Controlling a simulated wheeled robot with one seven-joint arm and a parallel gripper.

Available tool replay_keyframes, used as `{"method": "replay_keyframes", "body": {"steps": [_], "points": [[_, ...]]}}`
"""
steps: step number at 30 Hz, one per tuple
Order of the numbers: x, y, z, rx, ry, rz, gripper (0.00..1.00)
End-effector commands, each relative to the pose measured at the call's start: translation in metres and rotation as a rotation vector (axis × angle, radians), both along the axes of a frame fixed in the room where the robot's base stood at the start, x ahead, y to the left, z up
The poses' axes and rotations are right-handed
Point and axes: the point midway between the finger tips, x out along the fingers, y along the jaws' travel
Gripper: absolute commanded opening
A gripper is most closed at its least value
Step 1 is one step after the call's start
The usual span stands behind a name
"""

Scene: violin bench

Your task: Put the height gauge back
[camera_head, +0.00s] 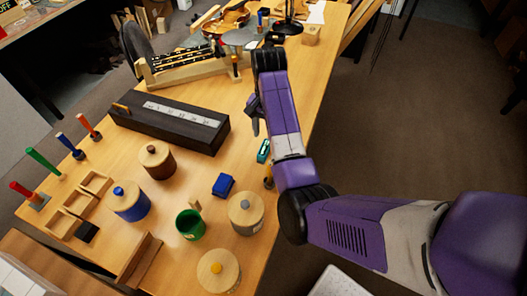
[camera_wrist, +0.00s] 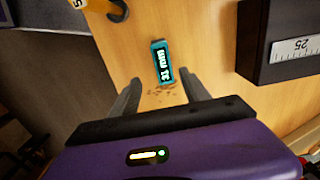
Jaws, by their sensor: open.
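A small teal block with a white "mm" marking, which looks like the height gauge, lies on the wooden bench; it shows in the head view (camera_head: 264,151) and the wrist view (camera_wrist: 162,62). In the wrist view my gripper (camera_wrist: 163,88) is open and empty. Its two fingers point toward the block, with the block ahead of and between their tips, not touching them. In the head view my gripper (camera_head: 254,114) is over the bench, beyond the block, and my wrist partly hides it.
A long dark box with a white scale (camera_head: 208,136) stands to the left; its end shows in the wrist view (camera_wrist: 250,62). Round lidded pots, a green cup (camera_head: 190,226) and a blue block (camera_head: 223,185) stand nearer. Small wooden trays (camera_head: 62,224) line the left edge.

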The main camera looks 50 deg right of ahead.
Motion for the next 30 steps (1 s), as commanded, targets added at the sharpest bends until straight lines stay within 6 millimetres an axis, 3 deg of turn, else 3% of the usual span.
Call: {"method": "replay_keyframes", "body": {"steps": [18,27,30], "points": [[0.004,0.007,-0.071,-0.002,-0.002,-0.002,0.55],[0.004,0.007,-0.075,-0.003,-0.004,-0.002,0.55],[0.004,0.007,-0.075,-0.003,-0.004,-0.002,0.35]]}}
